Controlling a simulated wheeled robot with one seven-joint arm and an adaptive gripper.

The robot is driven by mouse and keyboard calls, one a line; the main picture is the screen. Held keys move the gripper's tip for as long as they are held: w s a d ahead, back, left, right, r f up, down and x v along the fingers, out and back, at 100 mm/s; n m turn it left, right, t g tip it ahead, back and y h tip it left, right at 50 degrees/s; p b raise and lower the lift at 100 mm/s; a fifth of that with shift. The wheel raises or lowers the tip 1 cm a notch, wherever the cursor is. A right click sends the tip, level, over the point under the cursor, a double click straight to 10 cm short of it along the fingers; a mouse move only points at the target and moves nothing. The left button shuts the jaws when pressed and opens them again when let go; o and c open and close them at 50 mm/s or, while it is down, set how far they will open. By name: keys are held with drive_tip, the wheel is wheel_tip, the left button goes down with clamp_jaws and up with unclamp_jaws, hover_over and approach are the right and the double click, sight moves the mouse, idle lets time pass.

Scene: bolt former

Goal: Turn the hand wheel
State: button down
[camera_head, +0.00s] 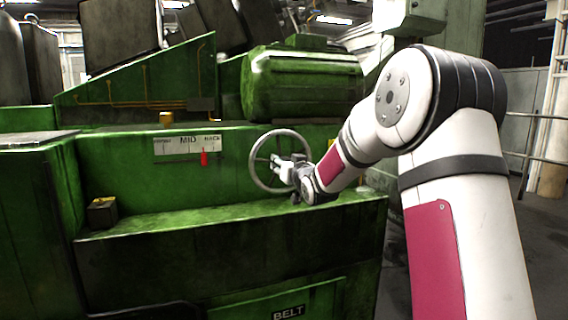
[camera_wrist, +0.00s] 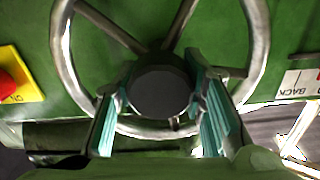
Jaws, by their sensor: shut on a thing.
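The hand wheel (camera_head: 253,163) is a grey metal ring with spokes on the front of the green machine. In the wrist view the hand wheel (camera_wrist: 262,45) fills the upper middle, with a dark round hub (camera_wrist: 160,92) at its centre. My gripper (camera_head: 287,172) is at the wheel's middle. In the wrist view my gripper (camera_wrist: 158,78) has its two teal-padded fingers on either side of the hub, shut on it. The fingers cover parts of the spokes and lower rim. A red pointer (camera_head: 204,159) sits on the scale plate (camera_head: 187,144), between MID and BACK.
A green ledge (camera_head: 200,220) of the machine runs below the wheel, with a small box (camera_head: 102,212) on its left. A green cylinder housing (camera_head: 305,85) is above the wheel. A red button on a yellow plate (camera_wrist: 28,92) shows at left in the wrist view.

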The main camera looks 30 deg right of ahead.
drive_tip(key=m+p, duration=0.1)
drive_tip(key=m, duration=0.2)
drive_tip(key=shift+d+m, duration=0.1)
drive_tip(key=shift+m, duration=0.3)
drive_tip(key=m+p, duration=0.1)
drive_tip(key=m, duration=0.2)
drive_tip(key=shift+m, duration=0.3)
drive_tip(key=m+p, duration=0.3)
drive_tip(key=m, duration=0.3)
drive_tip(key=shift+f, duration=0.15)
drive_tip(key=shift+m, duration=0.4)
drive_tip(key=c, duration=1)
unclamp_jaws()
drive_tip(key=s, duration=0.4)
drive_tip(key=s+a, duration=0.1)
drive_tip(key=s, duration=0.7)
drive_tip(key=shift+a, duration=0.15)
